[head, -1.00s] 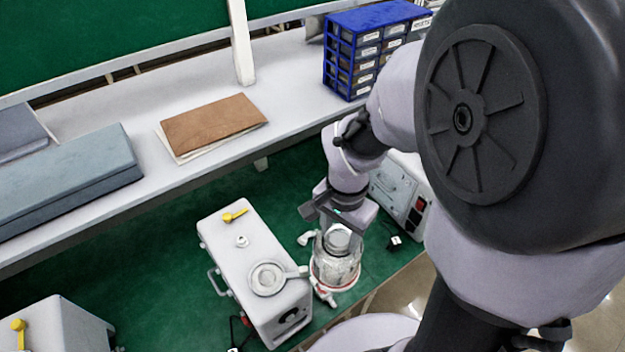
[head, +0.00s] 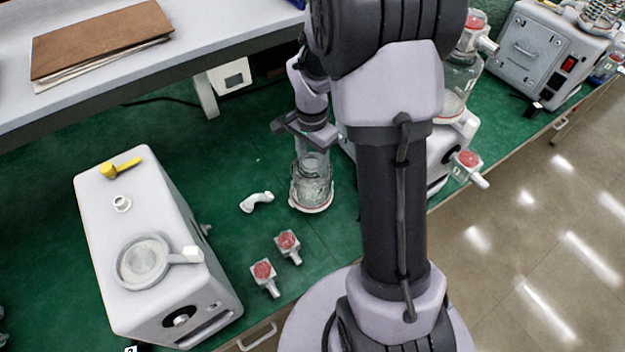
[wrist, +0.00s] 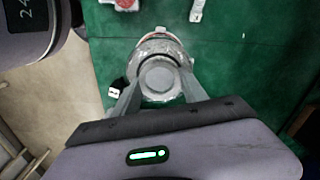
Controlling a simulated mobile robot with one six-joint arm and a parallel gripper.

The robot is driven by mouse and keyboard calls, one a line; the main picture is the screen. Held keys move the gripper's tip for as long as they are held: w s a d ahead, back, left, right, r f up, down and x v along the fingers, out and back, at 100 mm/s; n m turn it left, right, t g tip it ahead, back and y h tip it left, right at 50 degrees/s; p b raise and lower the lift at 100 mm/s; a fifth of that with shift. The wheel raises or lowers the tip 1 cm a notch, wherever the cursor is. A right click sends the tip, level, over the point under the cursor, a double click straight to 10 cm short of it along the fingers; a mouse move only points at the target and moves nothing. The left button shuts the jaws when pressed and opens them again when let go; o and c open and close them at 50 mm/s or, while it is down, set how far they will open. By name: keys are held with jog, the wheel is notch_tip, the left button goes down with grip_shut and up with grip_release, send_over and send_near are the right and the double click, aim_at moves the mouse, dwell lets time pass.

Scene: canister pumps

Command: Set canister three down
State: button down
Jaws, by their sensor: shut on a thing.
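The clear glass canister (head: 312,187) stands upright with a pale red-edged base ring, at or just above the green mat to the right of the near white pump (head: 150,240). Whether its base touches the mat I cannot tell. My gripper (head: 309,148) is shut on its upper part from above. In the wrist view the canister (wrist: 158,83) sits between the two fingers of my gripper (wrist: 159,88), its round top facing the camera. No number shows on it.
A white elbow fitting (head: 257,202) and two red-and-white fittings (head: 288,245) (head: 264,276) lie on the mat left of and in front of the canister. Another pump (head: 545,55) stands at the right. A shelf (head: 205,45) runs behind.

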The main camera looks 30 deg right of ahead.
notch_tip(320, 180, down, 4)
jog(key=shift+f+b, duration=0.1)
jog(key=shift+b, duration=0.5)
jog(key=shift+r, duration=0.2)
jog(key=shift+f, duration=0.15)
jog(key=c, duration=0.6)
grip_release()
